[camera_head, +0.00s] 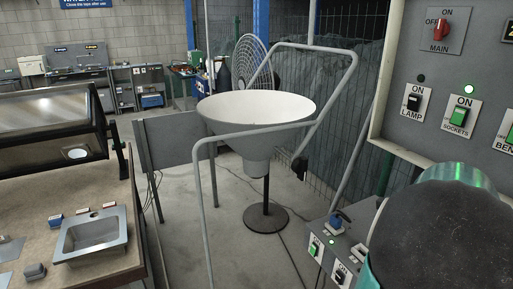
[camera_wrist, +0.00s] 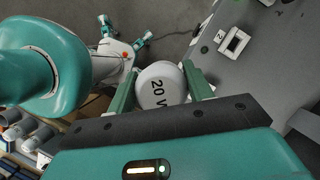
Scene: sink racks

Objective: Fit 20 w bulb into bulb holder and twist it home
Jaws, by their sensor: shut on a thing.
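In the wrist view, the 20 W bulb (camera_wrist: 160,86) shows a round white face with black "20 W" print, its last letter partly cut off by my gripper's dark edge. My gripper (camera_wrist: 162,88) is shut on it, with a green finger on each side. Its base is hidden. I cannot pick out the bulb holder with certainty. In the head view, a wide white bowl (camera_head: 258,106) with a grey underside stands on a black round foot inside a bent grey tube frame. No socket shows inside the bowl. My gripper does not show clearly in the head view.
A grey switch panel (camera_head: 430,60) has LAMP and SOCKETS switches and a lit green light. A lower switch box (camera_head: 330,245) stands below it. At left is a bench with a metal tray (camera_head: 92,240) and small boxes. Wire fencing stands behind; cables cross the floor.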

